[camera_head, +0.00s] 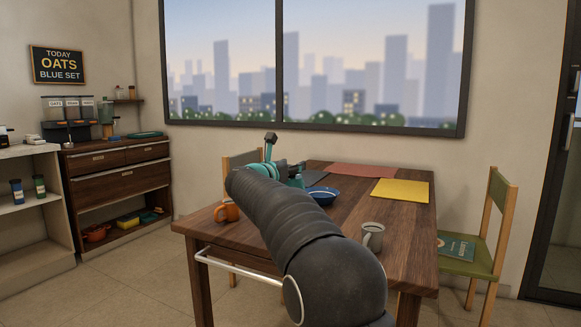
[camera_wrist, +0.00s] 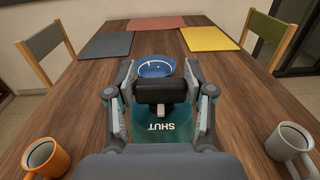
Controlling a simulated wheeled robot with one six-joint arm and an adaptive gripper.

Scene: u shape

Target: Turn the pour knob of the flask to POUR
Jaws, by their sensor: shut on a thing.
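The teal flask (camera_wrist: 180,133) stands on the wooden table, seen from above in the wrist view. On its top is a black pour knob (camera_wrist: 160,90) with a small white pointer at its near edge. The pointer lines up with the white word SHUT on the teal top. No POUR mark can be made out. My gripper (camera_wrist: 160,86) is shut on the knob, one finger on each side. In the head view my arm covers most of the flask and gripper.
A blue bowl (camera_wrist: 155,66) sits just beyond the knob. An orange mug (camera_wrist: 45,157) stands left and a grey mug (camera_wrist: 289,145) right. Grey, red (camera_wrist: 157,22) and yellow (camera_wrist: 208,38) mats lie farther back. Chairs flank the table (camera_head: 345,215).

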